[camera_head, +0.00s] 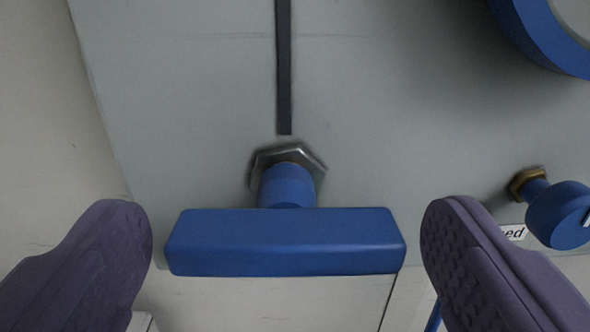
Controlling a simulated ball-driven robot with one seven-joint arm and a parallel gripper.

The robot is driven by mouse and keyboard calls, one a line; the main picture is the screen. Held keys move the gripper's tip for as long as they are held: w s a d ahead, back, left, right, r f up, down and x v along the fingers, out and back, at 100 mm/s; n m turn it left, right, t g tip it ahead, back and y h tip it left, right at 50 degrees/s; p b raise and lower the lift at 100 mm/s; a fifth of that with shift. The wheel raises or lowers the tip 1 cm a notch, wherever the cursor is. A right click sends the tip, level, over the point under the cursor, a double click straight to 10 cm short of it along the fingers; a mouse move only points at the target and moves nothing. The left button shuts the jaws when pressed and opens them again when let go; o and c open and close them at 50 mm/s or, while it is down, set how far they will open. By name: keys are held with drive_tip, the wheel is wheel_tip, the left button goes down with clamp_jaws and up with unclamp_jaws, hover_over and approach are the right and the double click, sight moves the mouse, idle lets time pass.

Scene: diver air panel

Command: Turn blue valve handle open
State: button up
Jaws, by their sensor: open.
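The blue valve handle (285,243) is a wide bar lying level across the lower middle of the view. Its round blue stem (287,186) goes into a silver hex nut (311,163) on the grey panel. My gripper (287,235) is open, with one purple finger to the left of the bar and one to the right. The bar's ends lie between the fingertips. A small gap shows at each side, and I see no clear contact.
A dark strip (284,70) runs up the grey panel (180,110) above the nut. A blue knob (560,214) with a brass nut stands at the right, close to my right finger, beside a partly hidden label (514,233). A large blue-rimmed round part (545,38) is at the upper right.

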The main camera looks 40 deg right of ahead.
drive_tip(key=shift+x, duration=0.95)
drive_tip(key=c, duration=1)
drive_tip(key=shift+c, duration=0.2)
